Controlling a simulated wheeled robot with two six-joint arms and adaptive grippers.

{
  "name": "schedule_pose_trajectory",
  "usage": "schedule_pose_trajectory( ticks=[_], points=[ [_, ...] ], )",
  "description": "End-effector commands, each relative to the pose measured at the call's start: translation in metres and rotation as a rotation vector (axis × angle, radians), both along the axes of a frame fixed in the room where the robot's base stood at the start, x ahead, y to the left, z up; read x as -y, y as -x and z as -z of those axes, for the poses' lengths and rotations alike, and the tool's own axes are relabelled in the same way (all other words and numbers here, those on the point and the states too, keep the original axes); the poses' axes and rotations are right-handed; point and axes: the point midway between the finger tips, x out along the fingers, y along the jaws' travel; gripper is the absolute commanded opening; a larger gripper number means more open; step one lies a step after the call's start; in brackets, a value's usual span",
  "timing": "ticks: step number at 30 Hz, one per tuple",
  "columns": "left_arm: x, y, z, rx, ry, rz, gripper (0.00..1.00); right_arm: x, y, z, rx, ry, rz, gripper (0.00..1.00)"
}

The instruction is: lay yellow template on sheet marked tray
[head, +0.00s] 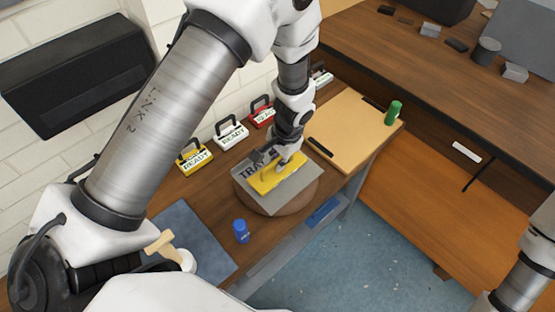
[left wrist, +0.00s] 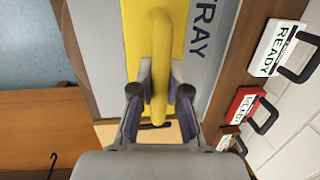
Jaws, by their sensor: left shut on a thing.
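My left gripper (head: 287,158) is shut on the handle of the yellow template (head: 268,184). In the left wrist view, the fingers (left wrist: 159,100) sit on both sides of the yellow handle (left wrist: 158,50). The template is over the middle of the grey sheet marked TRAY (head: 297,199), roughly in line with it. I cannot tell whether it touches the sheet or hangs just above it. In the left wrist view the letters TRAY (left wrist: 203,35) show beside the template. The sheet lies on a round brown disc (head: 272,209). My right gripper is out of view.
A yellow READY block (head: 194,160), a white one (head: 231,136) and a red one (head: 261,115) line the wall. A blue bottle (head: 241,231) stands in front of the disc. A tan board (head: 350,135) and green bottle (head: 393,112) are to the right.

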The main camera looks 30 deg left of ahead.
Motion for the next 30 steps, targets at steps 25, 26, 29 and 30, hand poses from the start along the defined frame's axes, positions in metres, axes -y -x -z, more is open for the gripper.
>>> schedule_pose_trajectory(
  ticks=[25, 26, 29, 30],
  points=[
    [0.0002, -0.0007, 0.0024, 0.001, 0.0, 0.0, 0.0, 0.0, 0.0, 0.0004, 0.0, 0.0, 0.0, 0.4],
    [0.0002, -0.0007, 0.0024, 0.001, 0.0, 0.0, 0.0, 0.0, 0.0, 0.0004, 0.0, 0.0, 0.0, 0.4],
    [0.0002, -0.0007, 0.0024, 0.001, 0.0, 0.0, 0.44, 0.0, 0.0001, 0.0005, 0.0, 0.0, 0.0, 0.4],
    [0.0002, -0.0007, 0.0024, 0.001, 0.0, 0.0, 0.44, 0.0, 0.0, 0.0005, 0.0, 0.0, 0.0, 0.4]
  ],
)
